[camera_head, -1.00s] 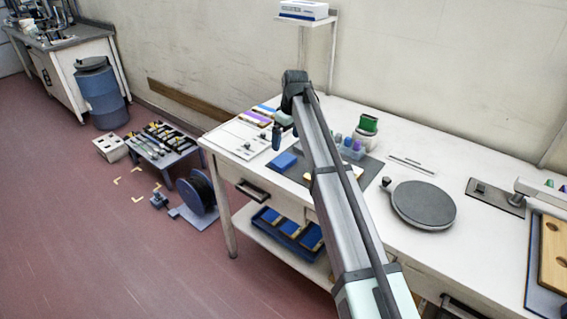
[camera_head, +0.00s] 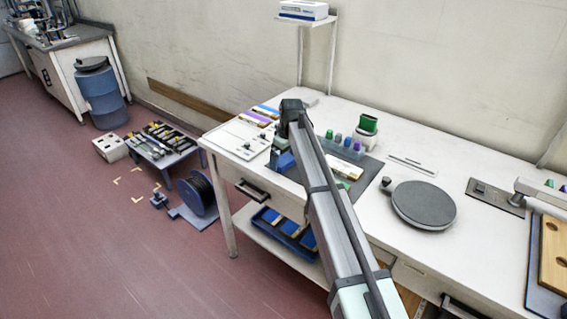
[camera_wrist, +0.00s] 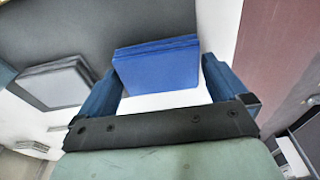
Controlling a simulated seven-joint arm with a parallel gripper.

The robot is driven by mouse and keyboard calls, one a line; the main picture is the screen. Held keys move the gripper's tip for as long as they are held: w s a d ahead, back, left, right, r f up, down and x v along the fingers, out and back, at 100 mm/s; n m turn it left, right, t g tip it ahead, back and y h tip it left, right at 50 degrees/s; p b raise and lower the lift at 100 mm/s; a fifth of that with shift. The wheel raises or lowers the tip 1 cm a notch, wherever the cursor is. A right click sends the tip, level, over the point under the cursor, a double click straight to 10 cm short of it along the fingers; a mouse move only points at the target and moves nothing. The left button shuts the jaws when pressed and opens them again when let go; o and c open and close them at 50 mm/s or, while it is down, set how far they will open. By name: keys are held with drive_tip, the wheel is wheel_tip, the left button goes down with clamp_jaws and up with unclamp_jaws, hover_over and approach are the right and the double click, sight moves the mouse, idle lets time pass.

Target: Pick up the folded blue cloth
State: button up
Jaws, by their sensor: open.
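The folded blue cloth (camera_wrist: 157,68) shows in the wrist view as a thick, layered blue block at the edge of a dark grey mat. My gripper (camera_wrist: 160,76) is open, with one blue finger on each side of the cloth's near end in the picture. I cannot tell whether the fingers touch it or how high they are above it. In the head view my gripper (camera_head: 281,158) is over the cloth's spot on the white bench, and my arm and fingers hide most of the cloth.
A grey flat stack (camera_wrist: 52,84) lies left of the cloth in the wrist view. Flat coloured packs (camera_head: 257,116) lie behind left.

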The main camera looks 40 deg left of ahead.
sight(284, 160)
drive_tip(key=c, duration=0.7)
drive_tip(key=shift+r, duration=0.15)
wheel_tip(284, 160, up, 10)
idle(0.4)
